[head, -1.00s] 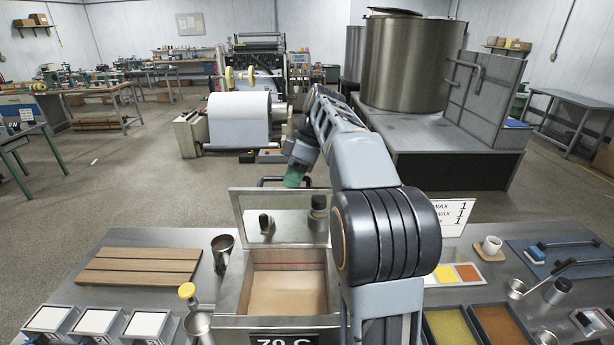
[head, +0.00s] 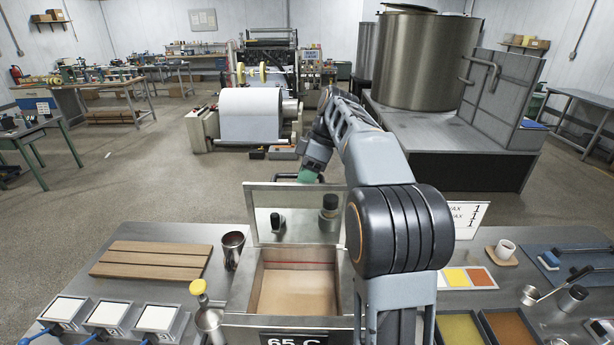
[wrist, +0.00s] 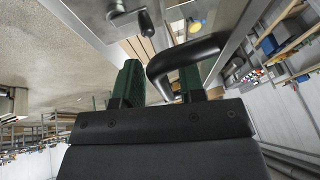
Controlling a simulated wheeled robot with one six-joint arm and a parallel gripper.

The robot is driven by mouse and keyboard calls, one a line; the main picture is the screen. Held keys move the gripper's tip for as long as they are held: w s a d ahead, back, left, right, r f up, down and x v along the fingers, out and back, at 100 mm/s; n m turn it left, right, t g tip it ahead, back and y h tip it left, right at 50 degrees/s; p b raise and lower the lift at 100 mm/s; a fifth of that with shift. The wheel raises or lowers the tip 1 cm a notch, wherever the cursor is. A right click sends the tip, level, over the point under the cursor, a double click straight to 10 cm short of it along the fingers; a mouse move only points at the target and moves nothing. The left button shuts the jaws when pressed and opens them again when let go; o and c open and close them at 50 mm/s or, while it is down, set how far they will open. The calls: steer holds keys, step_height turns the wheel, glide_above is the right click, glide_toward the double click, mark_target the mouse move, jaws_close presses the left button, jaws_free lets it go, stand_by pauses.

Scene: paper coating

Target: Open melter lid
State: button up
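The melter (head: 240,300) is a steel box at the front centre, with a tan floor visible inside. Its lid (head: 264,212) stands raised at the back edge, its shiny inner face towards me, reflecting nearby things. The lid's dark handle (head: 286,177) sticks out behind its top edge; in the wrist view the black bent handle (wrist: 188,55) crosses by my fingers. My gripper (head: 308,176) is behind the raised lid, partly hidden by it. In the wrist view its green fingers (wrist: 161,85) stand apart with part of the handle between them; whether they touch it is unclear.
A wooden slatted board (head: 150,260), a metal cup (head: 232,250) and white-topped trays (head: 158,317) are on the left.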

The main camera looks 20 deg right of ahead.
steer(key=shift+r, duration=0.15)
steer(key=shift+v, duration=3.7)
steer(key=shift+s, duration=0.1)
